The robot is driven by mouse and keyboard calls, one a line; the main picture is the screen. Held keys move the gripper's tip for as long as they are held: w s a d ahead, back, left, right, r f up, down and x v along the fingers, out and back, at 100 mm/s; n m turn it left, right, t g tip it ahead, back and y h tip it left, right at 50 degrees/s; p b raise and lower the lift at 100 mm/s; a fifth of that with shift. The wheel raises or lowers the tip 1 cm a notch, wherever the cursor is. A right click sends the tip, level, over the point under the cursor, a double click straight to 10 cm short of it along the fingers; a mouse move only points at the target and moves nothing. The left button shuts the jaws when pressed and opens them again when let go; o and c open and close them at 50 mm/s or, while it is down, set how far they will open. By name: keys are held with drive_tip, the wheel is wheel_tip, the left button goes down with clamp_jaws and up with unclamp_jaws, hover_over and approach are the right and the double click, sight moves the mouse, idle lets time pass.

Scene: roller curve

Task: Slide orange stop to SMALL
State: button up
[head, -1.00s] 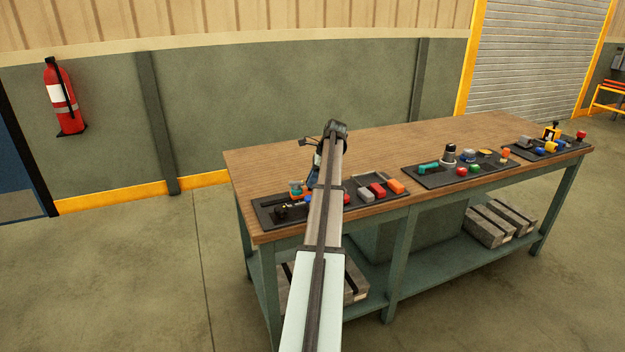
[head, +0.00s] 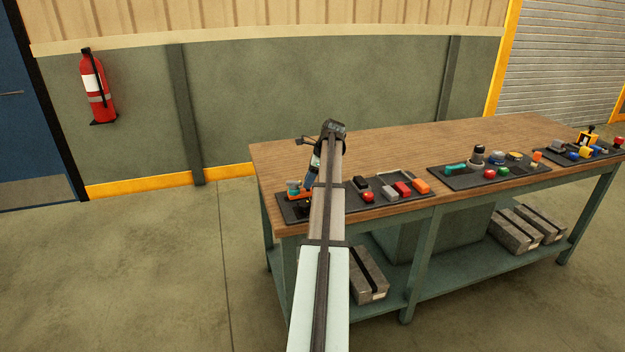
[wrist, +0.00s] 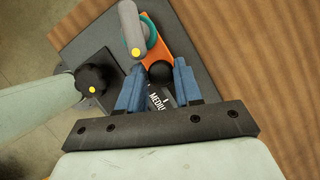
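The orange stop (wrist: 153,49) is a flat orange piece on the left dark panel (head: 390,211). A black ball knob (wrist: 160,72) sits at its near end. A teal ring and a grey lever with a yellow dot cover part of it. In the head view its orange part (head: 293,193) shows small at the panel's left end. My gripper (wrist: 159,68) has its blue fingers apart, one on each side of the black knob. I cannot tell whether they touch it. A label reading "MEDIU" (wrist: 157,101) lies between the fingers; the rest is hidden, and I see no SMALL mark.
A black lobed knob (wrist: 92,79) stands left of the fingers in the wrist view. On the same panel are a red button (head: 367,197), a black rocker (head: 360,182) and red and orange blocks (head: 420,187). Bare wooden tabletop (head: 400,155) lies behind the panels.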

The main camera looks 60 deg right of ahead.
drive_tip(key=o, duration=0.4)
drive_tip(key=shift+w+a, duration=0.1)
drive_tip(key=v, duration=1.3)
drive_tip(key=shift+r, duration=0.35)
